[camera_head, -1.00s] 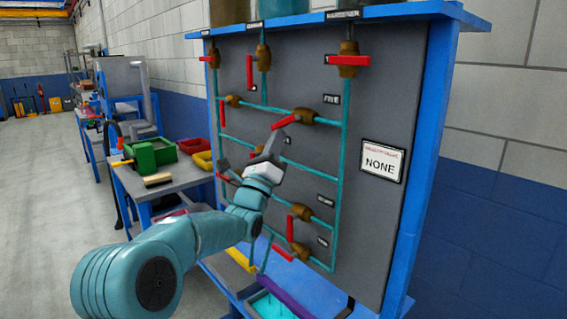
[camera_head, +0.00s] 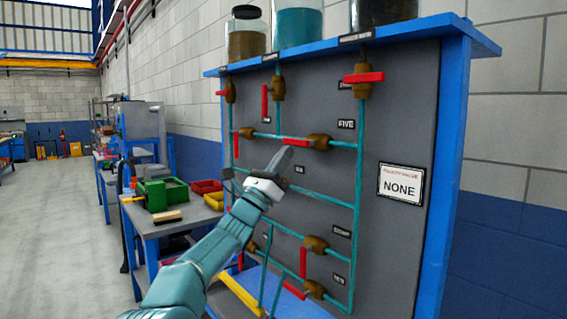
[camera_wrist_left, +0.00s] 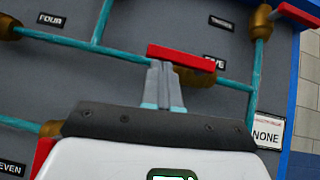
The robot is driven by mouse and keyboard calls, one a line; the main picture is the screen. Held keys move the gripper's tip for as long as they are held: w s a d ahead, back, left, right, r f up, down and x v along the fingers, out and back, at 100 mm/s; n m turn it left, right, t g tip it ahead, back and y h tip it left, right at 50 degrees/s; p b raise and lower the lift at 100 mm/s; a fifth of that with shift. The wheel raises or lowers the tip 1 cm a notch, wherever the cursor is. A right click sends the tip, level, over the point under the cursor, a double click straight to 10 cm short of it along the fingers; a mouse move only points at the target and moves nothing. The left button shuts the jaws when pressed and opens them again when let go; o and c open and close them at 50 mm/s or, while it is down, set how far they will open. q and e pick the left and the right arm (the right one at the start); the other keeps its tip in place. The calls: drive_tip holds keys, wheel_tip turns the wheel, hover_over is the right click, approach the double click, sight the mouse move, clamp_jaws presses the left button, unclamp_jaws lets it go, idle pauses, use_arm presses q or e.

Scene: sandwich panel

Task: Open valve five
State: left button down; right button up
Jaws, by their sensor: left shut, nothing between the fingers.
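Valve five has a brass body (camera_head: 319,142) on a teal pipe, beside the label FIVE (camera_head: 346,124). Its red handle (camera_head: 295,141) lies nearly level, along the line of the pipe. In the left wrist view the handle (camera_wrist_left: 180,57) crosses just above my fingertips, partly covering the brass body (camera_wrist_left: 196,77). My left gripper (camera_head: 281,160) is shut and empty, its tips right below the handle. I cannot tell whether they touch it. It also shows in the left wrist view (camera_wrist_left: 164,80). My right gripper is not in view.
The grey panel (camera_head: 320,90) carries several other red-handled valves, including one at the top right (camera_head: 362,78). A sign reading NONE (camera_head: 401,184) is on the right. Jars stand on the blue top shelf (camera_head: 420,40). A workbench (camera_head: 150,226) with bins stands left.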

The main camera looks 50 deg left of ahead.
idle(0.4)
use_arm(q)
drive_tip(key=w+f+b+v, duration=0.2)
drive_tip(key=b+v, duration=0.7)
drive_tip(key=v, duration=0.3)
drive_tip(key=shift+s+a+f, duration=0.25)
drive_tip(key=shift+a+f, duration=0.05)
drive_tip(key=shift+a, duration=0.05)
